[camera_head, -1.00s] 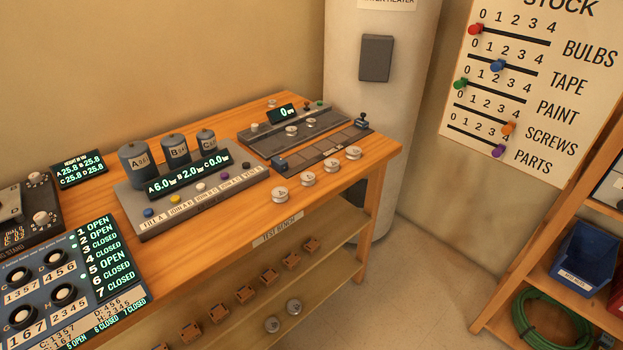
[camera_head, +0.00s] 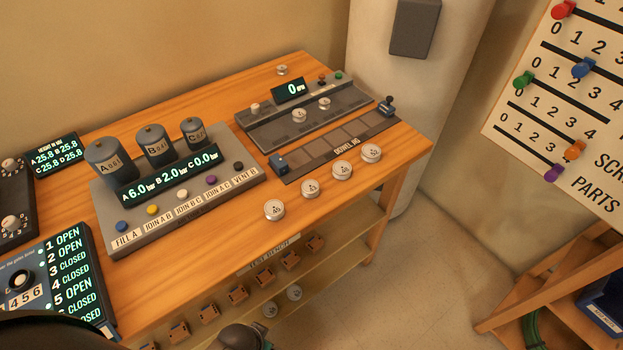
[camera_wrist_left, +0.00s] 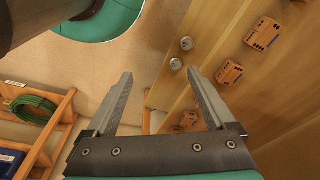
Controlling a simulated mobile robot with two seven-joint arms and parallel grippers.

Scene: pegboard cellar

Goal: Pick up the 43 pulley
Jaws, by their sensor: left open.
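Several silver disc pulleys stand along the front of the bench: one (camera_head: 274,209), a second (camera_head: 310,188), a third (camera_head: 342,169) and a rightmost one (camera_head: 371,152). Their number labels are too small to read surely, so I cannot tell which is the 43 pulley. Two more silver discs, one (camera_head: 270,310) and another (camera_head: 294,293), lie on the lower shelf. Two discs, likely these, show in the left wrist view, one (camera_wrist_left: 186,44) above the other (camera_wrist_left: 176,64). My left gripper (camera_wrist_left: 162,82) is open and empty, pointing toward the shelf area. My right gripper is not visible.
A belt rig (camera_head: 260,138) with two discs stands at the bench's back right, beside a strip of dark slots (camera_head: 335,150). A tank console (camera_head: 130,235) stands left. Orange-brown blocks (camera_head: 265,277) line the lower shelf. Clear floor (camera_head: 430,260) lies right of the bench.

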